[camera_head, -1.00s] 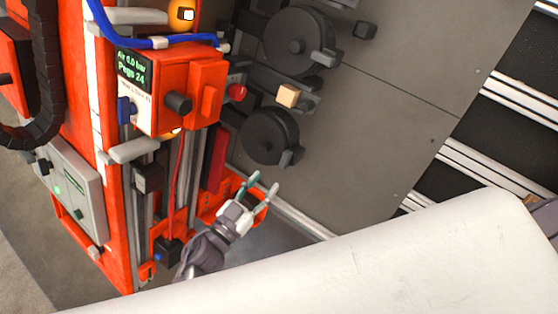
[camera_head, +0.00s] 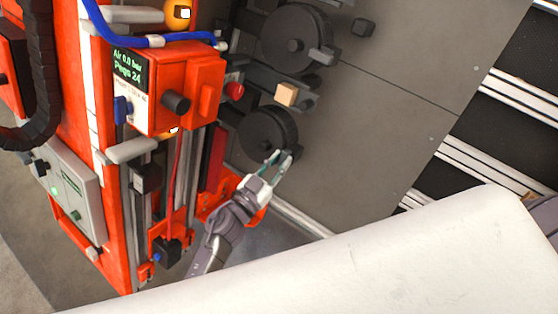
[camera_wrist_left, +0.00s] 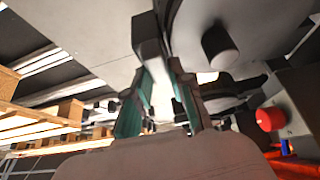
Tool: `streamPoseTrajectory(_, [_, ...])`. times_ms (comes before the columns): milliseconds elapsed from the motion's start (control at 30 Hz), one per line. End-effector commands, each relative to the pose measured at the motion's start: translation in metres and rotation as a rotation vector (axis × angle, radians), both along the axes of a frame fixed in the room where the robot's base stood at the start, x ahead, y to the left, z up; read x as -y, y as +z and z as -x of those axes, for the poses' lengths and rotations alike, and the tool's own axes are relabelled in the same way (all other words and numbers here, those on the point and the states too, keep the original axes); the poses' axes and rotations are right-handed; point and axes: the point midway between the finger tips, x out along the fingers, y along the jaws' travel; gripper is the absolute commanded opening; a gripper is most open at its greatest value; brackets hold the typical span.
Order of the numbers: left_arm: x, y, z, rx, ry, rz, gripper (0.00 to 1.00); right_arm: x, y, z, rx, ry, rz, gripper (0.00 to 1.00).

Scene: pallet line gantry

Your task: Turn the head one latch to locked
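The lower dark round disc (camera_head: 266,132) is on the grey panel, with a short dark tab (camera_head: 297,150) at its lower right rim. I take this tab as the latch, but no label on it can be read. My left gripper (camera_head: 277,157) is open at the tab. In the left wrist view the teal-padded fingers (camera_wrist_left: 160,85) stand apart, with the dark tab (camera_wrist_left: 148,38) at their tips. I cannot tell if they touch it. The disc's round hub (camera_wrist_left: 219,46) shows to the right. My right gripper is not in view.
An upper disc (camera_head: 295,38) with a similar tab is above. A tan block (camera_head: 287,94) and a red button (camera_head: 234,90) lie between the discs. The orange-red head unit (camera_head: 185,90) reads air 0.0 bar, pegs 24. A large white surface (camera_head: 380,260) fills the foreground.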

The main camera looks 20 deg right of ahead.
Motion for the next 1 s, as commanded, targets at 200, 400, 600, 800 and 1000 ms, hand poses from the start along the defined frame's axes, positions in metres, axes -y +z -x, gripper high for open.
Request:
streamPoseTrajectory(200, [0.0,0.0,0.0,0.0,0.0,0.0,0.0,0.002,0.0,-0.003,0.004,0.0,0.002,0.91])
streamPoseTrajectory(400, [0.0,0.0,0.0,0.011,-0.008,-0.009,0.0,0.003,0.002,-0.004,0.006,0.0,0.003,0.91])
streamPoseTrajectory(600, [-0.001,0.001,-0.001,0.067,-0.045,-0.054,0.0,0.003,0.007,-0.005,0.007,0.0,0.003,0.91])
streamPoseTrajectory(800, [-0.002,0.002,-0.001,0.171,-0.116,-0.137,0.0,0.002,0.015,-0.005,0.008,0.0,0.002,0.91])
streamPoseTrajectory(1000, [-0.002,0.003,-0.002,0.303,-0.205,-0.239,0.0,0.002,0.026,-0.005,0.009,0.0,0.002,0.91])
